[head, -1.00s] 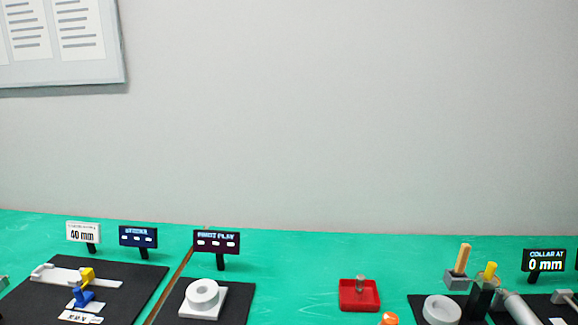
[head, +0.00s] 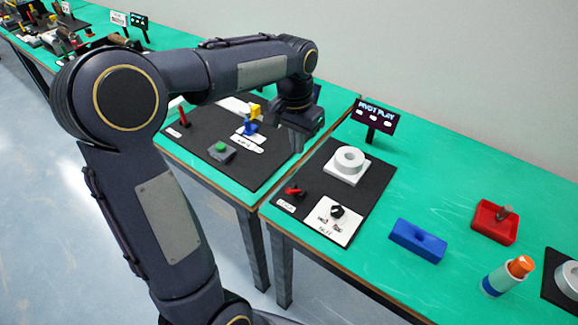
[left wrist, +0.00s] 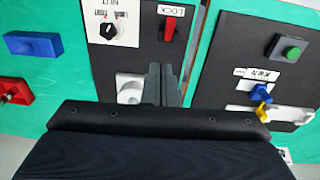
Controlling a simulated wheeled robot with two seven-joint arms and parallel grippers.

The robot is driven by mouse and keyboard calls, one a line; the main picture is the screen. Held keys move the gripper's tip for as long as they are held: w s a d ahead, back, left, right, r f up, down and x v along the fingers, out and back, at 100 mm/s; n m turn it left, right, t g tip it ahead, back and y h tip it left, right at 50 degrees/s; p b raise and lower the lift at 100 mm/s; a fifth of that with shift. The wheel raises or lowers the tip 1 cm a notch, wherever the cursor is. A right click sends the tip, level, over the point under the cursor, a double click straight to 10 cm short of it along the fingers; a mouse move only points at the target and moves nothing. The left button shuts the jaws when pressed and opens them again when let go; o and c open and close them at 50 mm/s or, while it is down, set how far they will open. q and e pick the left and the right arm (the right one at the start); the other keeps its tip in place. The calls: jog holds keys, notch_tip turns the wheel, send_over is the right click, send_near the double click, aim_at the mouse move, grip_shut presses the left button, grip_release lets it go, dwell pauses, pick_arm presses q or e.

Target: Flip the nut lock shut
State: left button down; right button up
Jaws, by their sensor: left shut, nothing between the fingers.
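The nut lock is a small red lever (head: 294,190) beside a white label at the front left of the black pivot play mat (head: 371,196). In the left wrist view the red lever (left wrist: 170,28) is below its LOCK label, beside the white NUT plate with a black knob (left wrist: 110,30). I cannot tell whether the lever is flipped open or shut. My left gripper (head: 296,145) is above and behind the lever, near the gap between the tables. Its shut, empty fingers (left wrist: 163,84) point toward the lever side, apart from it. My right gripper is out of view.
A white ring (head: 350,160) on a block stands behind the NUT plate (head: 333,222). The PIVOT PLAY sign (head: 375,117) stands at the back. A blue block (head: 418,240) and red tray (head: 494,222) are to the right. The neighbouring mat holds a green button (head: 220,147).

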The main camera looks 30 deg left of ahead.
pick_arm(q)
jog(key=w, duration=0.3)
jog(key=p, duration=0.1)
send_near(293, 189)
jog(key=w+f, duration=0.3)
jog(key=shift+s+f+g+p, duration=0.35)
jog(key=shift+s+f, duration=0.5)
jog(key=shift+f, duration=0.3)
jog(key=shift+s+f, duration=0.35)
jog(key=shift+f, duration=0.05)
